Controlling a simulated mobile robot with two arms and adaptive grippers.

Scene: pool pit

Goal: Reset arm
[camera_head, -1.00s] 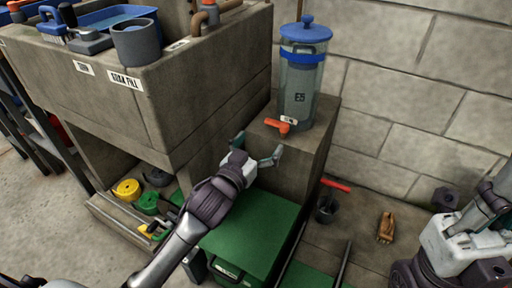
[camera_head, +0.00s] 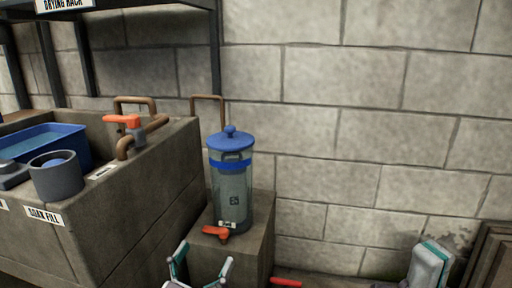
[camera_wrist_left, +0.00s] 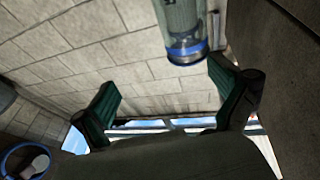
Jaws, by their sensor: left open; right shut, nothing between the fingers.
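My left gripper (camera_head: 203,262) is at the bottom of the head view, in front of the stone block. Its two fingers stand apart with nothing between them. In the left wrist view my left gripper (camera_wrist_left: 165,84) also shows its dark green finger pads spread wide. My right gripper (camera_head: 430,264) is at the bottom right of the head view, pointing up near the wall, shut with nothing held. Most of both arms lies below the head picture.
A clear canister (camera_head: 231,190) with a blue lid and red tap stands on the stone block (camera_head: 262,215). A stone sink (camera_head: 130,195) is at left, with a blue basin (camera_head: 45,142) and grey cup (camera_head: 56,178). Block wall (camera_head: 345,130) runs behind.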

